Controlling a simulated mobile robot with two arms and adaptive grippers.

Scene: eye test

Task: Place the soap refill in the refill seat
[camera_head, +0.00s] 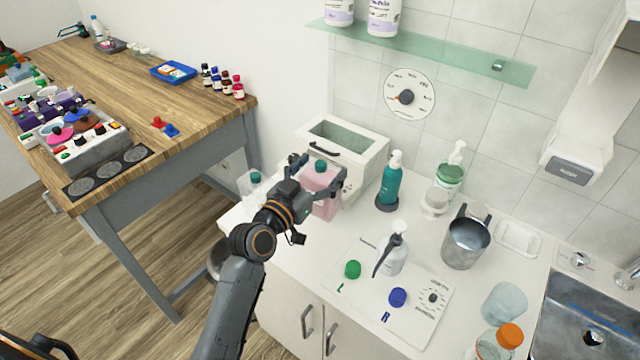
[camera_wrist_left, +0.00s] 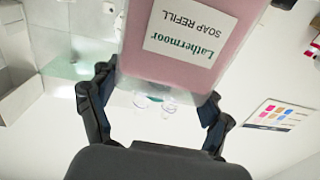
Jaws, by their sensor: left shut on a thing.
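The soap refill (camera_head: 326,205) is a pink block-shaped container with a teal cap. In the left wrist view the refill (camera_wrist_left: 235,45) has a white label reading "Lathermoor SOAP REFILL", upside down there. My left gripper (camera_head: 318,176) is shut on it, one finger on each side. It is at the counter's back left, in front of a white box; I cannot tell whether it touches the counter. A white wall dispenser (camera_head: 593,120) with a grey push bar (camera_head: 573,170) hangs at the upper right. I cannot make out the refill seat. My right gripper is not in view.
A teal pump bottle (camera_head: 390,185), a clear pump bottle (camera_head: 393,255), a metal cup (camera_head: 465,243) and a soap dish (camera_head: 517,238) stand on the counter. A glass shelf (camera_head: 440,55) is above; a sink (camera_head: 590,320) is at right.

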